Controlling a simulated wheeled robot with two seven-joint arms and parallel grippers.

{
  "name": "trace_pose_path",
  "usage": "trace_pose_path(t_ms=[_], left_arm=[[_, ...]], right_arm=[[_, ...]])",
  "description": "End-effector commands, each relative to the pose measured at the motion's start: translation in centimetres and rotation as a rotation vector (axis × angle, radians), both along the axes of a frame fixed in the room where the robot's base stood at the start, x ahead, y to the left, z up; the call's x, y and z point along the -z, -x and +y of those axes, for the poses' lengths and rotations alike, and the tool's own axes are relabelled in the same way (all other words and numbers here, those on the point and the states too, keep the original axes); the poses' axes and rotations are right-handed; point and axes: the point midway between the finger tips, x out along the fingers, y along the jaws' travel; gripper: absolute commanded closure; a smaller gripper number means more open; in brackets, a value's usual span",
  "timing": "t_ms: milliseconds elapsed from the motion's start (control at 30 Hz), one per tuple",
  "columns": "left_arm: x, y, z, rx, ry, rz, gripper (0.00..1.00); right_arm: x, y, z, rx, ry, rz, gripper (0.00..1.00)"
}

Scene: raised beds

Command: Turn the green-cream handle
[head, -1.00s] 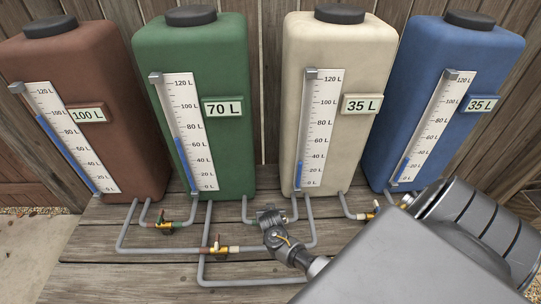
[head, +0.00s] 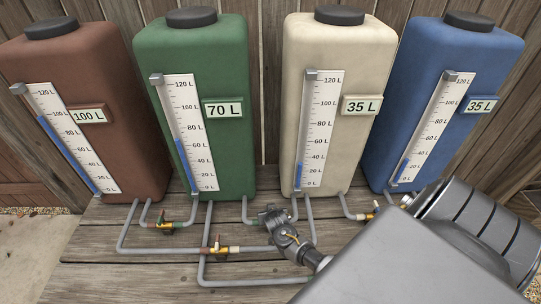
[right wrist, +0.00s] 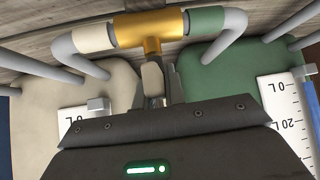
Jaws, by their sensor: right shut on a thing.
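The green-cream valve shows in the right wrist view as a brass body (right wrist: 141,30) with a cream collar (right wrist: 95,38) and a green collar (right wrist: 207,20). Its handle (right wrist: 153,82) hangs below the body, between my right gripper's fingertips (right wrist: 157,97). In the head view my right gripper (head: 268,218) reaches in from the lower right, shut on this handle, and covers most of the valve. The green tank (head: 195,150) and cream tank (head: 335,90) stand behind, with blue gauge columns and labels of 70 L and 35 L. My left gripper is not in view.
Other small valves sit on the grey pipes: one at left (head: 165,224), one front centre (head: 220,249), one at right (head: 372,213), partly hidden by my arm. A brown tank (head: 75,60) and blue tank (head: 430,90) flank the others. Bare planks (head: 100,270) lie front left.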

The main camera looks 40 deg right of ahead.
Motion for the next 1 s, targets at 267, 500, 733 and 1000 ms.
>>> trace_pose_path(t_ms=[267,500,733,1000], left_arm=[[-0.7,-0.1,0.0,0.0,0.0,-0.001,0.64],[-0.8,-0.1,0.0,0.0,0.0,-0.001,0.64],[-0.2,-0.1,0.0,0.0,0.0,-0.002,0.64],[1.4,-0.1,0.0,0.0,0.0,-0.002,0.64]], right_arm=[[-0.2,-0.1,0.1,-0.246,0.003,0.0,1.0],[-0.1,-0.2,0.3,-0.474,0.004,0.001,1.0],[0.1,-0.2,0.6,-0.694,0.004,0.001,1.0],[0.3,-0.2,0.9,-0.947,0.003,0.001,1.0]])
